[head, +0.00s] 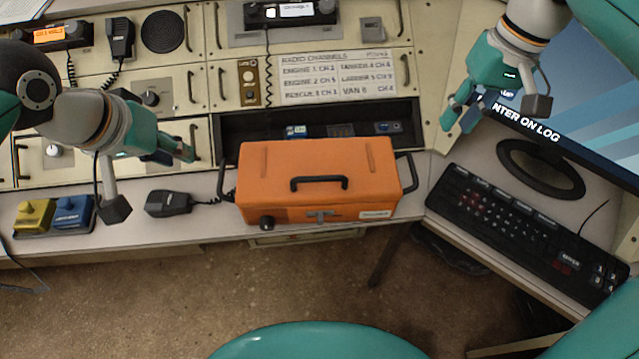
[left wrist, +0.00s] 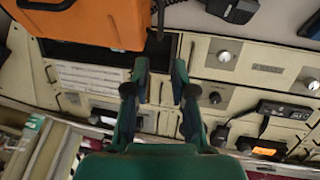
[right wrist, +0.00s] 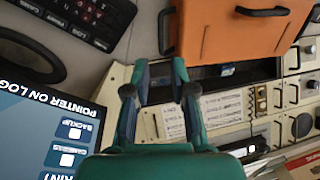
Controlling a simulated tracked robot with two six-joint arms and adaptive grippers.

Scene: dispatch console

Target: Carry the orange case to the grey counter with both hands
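The orange case (head: 270,172) sits upright on the grey counter (head: 180,235) in front of the console, with a black top handle and a black handle at each end. Its edge also shows in the left wrist view (left wrist: 90,18) and the right wrist view (right wrist: 225,30). My left gripper (head: 190,152) is to the left of the case, above the counter, apart from it; its fingers are spread and empty in the left wrist view (left wrist: 160,75). My right gripper (head: 450,112) is to the right of and beyond the case, near the monitor, apart from it; its fingers are spread and empty in the right wrist view (right wrist: 152,75).
A black keyboard (head: 520,235) and a monitor (head: 580,100) stand right of the case. A handset (head: 168,203) and yellow and blue blocks (head: 35,214) lie to its left. Radio panels rise behind. A teal seat or body part edges the bottom.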

